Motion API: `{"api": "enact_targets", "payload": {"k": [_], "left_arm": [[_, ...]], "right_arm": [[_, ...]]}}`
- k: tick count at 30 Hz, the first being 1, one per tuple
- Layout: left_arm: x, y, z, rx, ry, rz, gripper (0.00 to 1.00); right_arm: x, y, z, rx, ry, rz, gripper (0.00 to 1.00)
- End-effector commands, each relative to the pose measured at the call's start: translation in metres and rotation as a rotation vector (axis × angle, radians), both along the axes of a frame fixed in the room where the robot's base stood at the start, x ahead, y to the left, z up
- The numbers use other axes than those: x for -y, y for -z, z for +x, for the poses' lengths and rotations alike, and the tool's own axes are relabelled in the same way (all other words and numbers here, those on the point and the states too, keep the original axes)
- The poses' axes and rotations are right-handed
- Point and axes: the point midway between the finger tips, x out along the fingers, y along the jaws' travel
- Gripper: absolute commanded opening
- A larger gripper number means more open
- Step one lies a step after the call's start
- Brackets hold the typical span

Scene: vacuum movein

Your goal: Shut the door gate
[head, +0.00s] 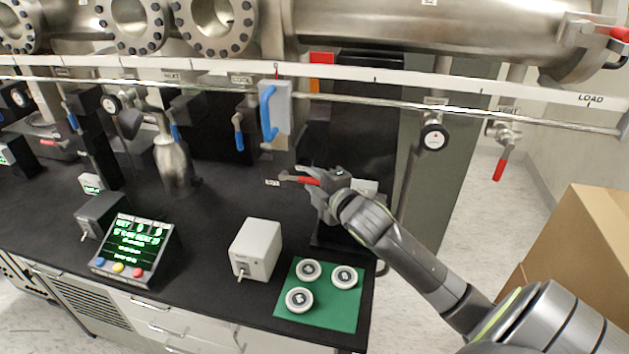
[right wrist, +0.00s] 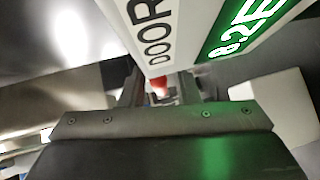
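A red lever handle (head: 300,179) sits at the back of the black bench in the head view, by a small white label (head: 272,183). My right gripper (head: 313,182) is at this handle, its fingers pointing left. In the right wrist view a red piece (right wrist: 160,84) shows between the two spread fingers (right wrist: 160,92), with space around it; contact cannot be told. A white plate reading "DOOR" (right wrist: 155,32) is close above the fingers, beside a green display (right wrist: 240,32). The gripper hides most of the valve behind the handle. My left gripper is not in view.
A white box with a switch (head: 256,249), a green mat (head: 340,312) with three round white pieces, and a green-lit control box (head: 132,248) stand on the bench. A steel rail (head: 400,101) and large pipe cross above. A cardboard box (head: 580,250) is at right.

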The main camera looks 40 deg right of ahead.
Motion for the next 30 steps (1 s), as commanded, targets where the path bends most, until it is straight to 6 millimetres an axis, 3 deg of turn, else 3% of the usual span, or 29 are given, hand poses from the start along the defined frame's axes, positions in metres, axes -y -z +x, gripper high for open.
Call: {"api": "enact_targets", "payload": {"k": [1, 6, 20, 30], "left_arm": [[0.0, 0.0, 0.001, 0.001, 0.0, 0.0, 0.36], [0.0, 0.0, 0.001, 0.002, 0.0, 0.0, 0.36], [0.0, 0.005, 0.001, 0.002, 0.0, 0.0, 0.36], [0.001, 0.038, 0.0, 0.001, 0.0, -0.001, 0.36]], "right_arm": [[0.0, 0.0, 0.0, 0.0, 0.0, 0.0, 0.22], [0.0, 0.0, 0.0, 0.0, 0.0, 0.0, 0.0], [0.0, 0.004, 0.0, 0.018, 0.001, 0.015, 0.0], [-0.001, 0.023, 0.001, 0.159, 0.0, 0.136, 0.0]]}}
